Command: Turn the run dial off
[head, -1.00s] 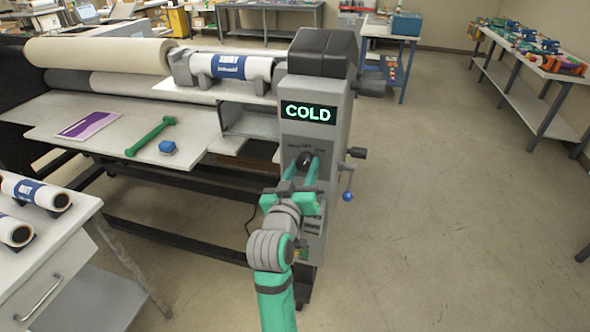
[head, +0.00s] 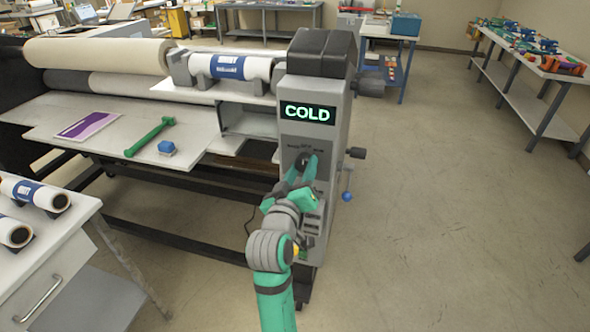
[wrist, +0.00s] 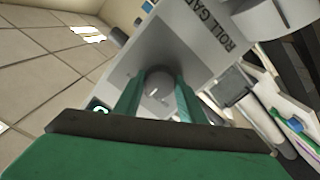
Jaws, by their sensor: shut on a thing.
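The laminator's control column (head: 330,130) stands in the middle of the head view, with a lit display (head: 307,112) reading COLD. The run dial (head: 303,160) is a dark round knob on the panel below the display, largely hidden by my fingers. My gripper (head: 306,168) is shut on the dial, its green fingers on either side of it, and the hand is rolled to a tilt. In the wrist view the grey knob (wrist: 158,84) sits between the two green fingers. The labels around the dial are too small or hidden to read.
A handle with a blue knob (head: 347,196) sticks out at the column's right side. The laminator table (head: 60,120) at left holds a green tool (head: 150,136), a blue block (head: 167,147) and a purple-and-white sheet (head: 88,126). Floor at right is clear.

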